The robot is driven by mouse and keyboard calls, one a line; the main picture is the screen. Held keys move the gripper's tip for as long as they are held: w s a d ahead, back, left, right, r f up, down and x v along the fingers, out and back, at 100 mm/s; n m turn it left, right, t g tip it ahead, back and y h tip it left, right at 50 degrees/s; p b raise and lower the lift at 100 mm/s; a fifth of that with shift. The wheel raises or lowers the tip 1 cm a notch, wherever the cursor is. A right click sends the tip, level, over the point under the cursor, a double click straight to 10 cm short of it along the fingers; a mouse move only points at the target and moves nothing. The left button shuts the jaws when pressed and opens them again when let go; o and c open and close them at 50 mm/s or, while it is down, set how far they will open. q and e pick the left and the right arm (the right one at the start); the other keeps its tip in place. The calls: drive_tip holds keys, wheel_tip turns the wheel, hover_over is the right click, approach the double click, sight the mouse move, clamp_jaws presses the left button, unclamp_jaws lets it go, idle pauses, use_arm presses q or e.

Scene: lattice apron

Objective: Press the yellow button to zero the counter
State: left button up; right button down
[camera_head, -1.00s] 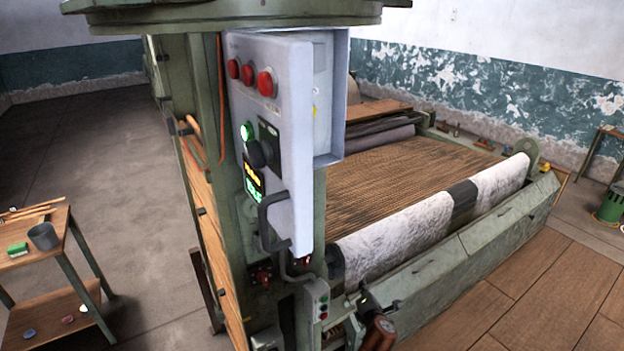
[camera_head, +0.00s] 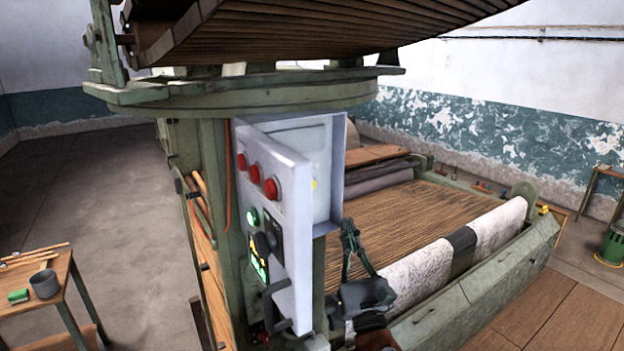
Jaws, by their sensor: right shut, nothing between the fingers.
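The grey control box (camera_head: 286,205) is mounted on the green machine post, its front panel seen at an angle. My right gripper (camera_head: 348,228) points upward just right of the box's lower edge, shut and empty. It appears apart from the yellow spot, below and to its right. My left gripper is out of view.
Several red buttons (camera_head: 254,173), a green light (camera_head: 253,216) and a black handle (camera_head: 272,300) are on the front panel. The loom's cloth roll (camera_head: 420,272) lies right of my gripper.

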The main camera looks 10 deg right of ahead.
drive_tip(key=s+a+r+n+t+y, duration=0.1)
drive_tip(key=s+a+r+n+t, duration=0.1)
drive_tip(key=s+r+n, duration=0.2)
wheel_tip(320, 180, up, 3)
drive_tip(key=shift+s+a+r+y, duration=0.1)
drive_tip(key=shift+s+a+y, duration=0.15)
drive_tip(key=shift+s+y, duration=0.2)
drive_tip(key=shift+w, duration=0.1)
drive_tip(key=shift+w+a+b, duration=0.25)
drive_tip(key=shift+w+a, duration=0.25)
drive_tip(key=shift+w, duration=0.85)
drive_tip(key=shift+w+a+b, duration=0.3)
drive_tip(key=shift+w+a, duration=0.25)
drive_tip(key=shift+w, duration=0.8)
drive_tip(key=shift+w+a+b, duration=0.25)
drive_tip(key=shift+w+a, duration=0.25)
drive_tip(key=shift+w, duration=0.85)
drive_tip(key=shift+w, duration=0.2)
drive_tip(key=shift+w+a, duration=0.1)
drive_tip(key=shift+w, duration=0.1)
